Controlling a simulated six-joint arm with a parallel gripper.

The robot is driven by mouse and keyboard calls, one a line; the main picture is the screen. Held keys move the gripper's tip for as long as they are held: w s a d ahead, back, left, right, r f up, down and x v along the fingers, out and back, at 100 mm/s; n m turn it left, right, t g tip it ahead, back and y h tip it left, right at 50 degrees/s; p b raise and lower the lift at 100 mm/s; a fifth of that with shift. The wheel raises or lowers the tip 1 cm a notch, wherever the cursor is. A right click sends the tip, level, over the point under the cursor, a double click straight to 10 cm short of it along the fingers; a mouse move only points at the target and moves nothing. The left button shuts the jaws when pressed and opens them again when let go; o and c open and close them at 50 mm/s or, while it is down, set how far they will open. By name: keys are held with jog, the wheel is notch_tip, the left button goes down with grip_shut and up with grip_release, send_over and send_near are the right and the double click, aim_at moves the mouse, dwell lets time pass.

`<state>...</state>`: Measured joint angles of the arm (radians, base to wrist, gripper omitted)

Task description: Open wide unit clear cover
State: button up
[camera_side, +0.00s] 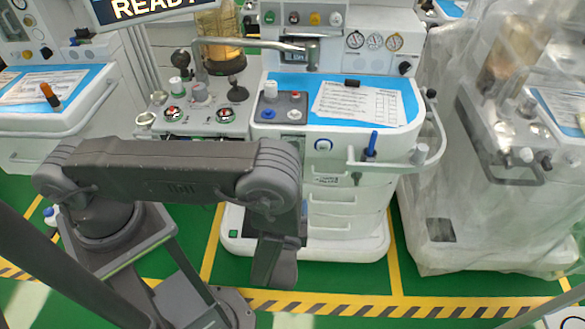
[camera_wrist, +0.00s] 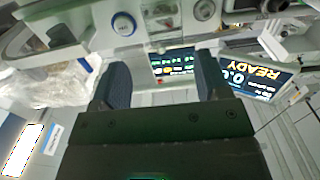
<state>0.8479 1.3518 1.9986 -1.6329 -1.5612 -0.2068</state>
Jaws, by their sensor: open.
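A clear, wrinkled plastic cover (camera_side: 490,215) drapes over the white unit at the right of the side view and hangs down near the floor. Controls and a handle show through it. Crumpled clear plastic (camera_wrist: 45,82) also shows at the left of the wrist view. My gripper (camera_wrist: 160,75) has its two dark fingers apart, with nothing between them. In the side view my gripper (camera_side: 274,262) hangs low in front of the middle cart, left of the cover and apart from it. Its fingertips are hard to make out there.
The uncovered middle cart (camera_side: 345,195) has drawers, a blue top with a paper sheet, and a curved side rail (camera_side: 432,140) between my arm and the cover. Another cart (camera_side: 50,125) stands at the left. Green floor with yellow lines is open in front.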

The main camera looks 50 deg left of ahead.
jog(key=x, duration=1.3)
jog(key=shift+c, duration=0.3)
jog(key=shift+d, duration=0.15)
jog(key=c, duration=0.9)
jog(key=shift+c, duration=0.2)
jog(key=shift+d, duration=0.1)
